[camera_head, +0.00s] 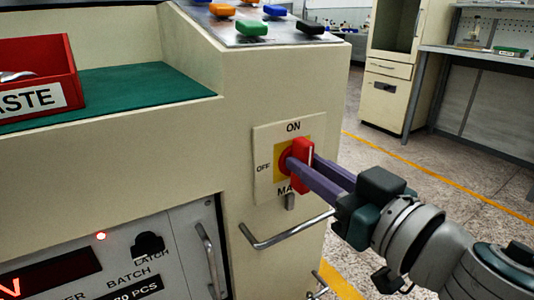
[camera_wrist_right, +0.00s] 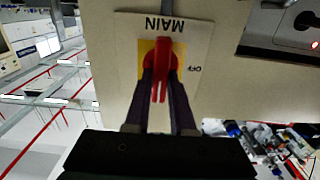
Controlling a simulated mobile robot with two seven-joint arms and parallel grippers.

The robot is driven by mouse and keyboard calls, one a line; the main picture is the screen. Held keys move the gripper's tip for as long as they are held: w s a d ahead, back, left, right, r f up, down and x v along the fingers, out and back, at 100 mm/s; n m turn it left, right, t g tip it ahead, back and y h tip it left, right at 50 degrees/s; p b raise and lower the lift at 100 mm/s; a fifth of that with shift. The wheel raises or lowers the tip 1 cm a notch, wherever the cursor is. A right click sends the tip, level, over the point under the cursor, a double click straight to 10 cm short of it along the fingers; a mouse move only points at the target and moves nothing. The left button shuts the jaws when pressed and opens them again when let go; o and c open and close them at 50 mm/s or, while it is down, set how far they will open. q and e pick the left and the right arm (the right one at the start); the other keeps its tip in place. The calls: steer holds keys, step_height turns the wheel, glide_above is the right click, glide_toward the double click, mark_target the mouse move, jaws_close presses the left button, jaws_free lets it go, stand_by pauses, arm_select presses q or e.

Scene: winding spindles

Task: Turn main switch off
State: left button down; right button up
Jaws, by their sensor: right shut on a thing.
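The main switch is a red rotary handle (camera_head: 304,149) on a yellow square inside a cream plate (camera_head: 262,141) marked ON at the top, OFF at the left and MAIN below. The handle stands upright, in line with ON. It also shows in the right wrist view (camera_wrist_right: 162,62), where the picture is upside down. My right gripper (camera_head: 300,166) comes in from the lower right with its purple fingers on both sides of the handle, shut on it. In the wrist view its fingers (camera_wrist_right: 161,84) flank the handle. My left gripper is not in view.
A bar handle (camera_head: 286,232) juts out below the switch plate. A red waste bin (camera_head: 40,108) stands on the green surface (camera_head: 140,90) at the left. Several coloured buttons (camera_head: 252,28) sit on top. A red lamp (camera_head: 101,236) glows on the front panel. Open floor lies to the right.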

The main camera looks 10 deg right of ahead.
jaws_close()
steer(key=shift+n, duration=0.3)
steer(key=n, duration=0.3)
steer(key=shift+a+n, duration=0.15)
steer(key=shift+n, duration=0.15)
steer(key=n, duration=0.4)
steer(key=shift+s+a+f+n, duration=0.1)
steer(key=shift+a+n, duration=0.05)
steer(key=shift+n, duration=0.15)
steer(key=n, duration=0.4)
steer(key=shift+f+n, duration=0.2)
steer(key=shift+n, duration=0.1)
steer(key=shift+a+f+n+b, duration=0.1)
steer(key=shift+n+b, duration=0.5)
steer(key=shift+n, duration=1.6)
steer(key=o, duration=0.6)
jaws_free()
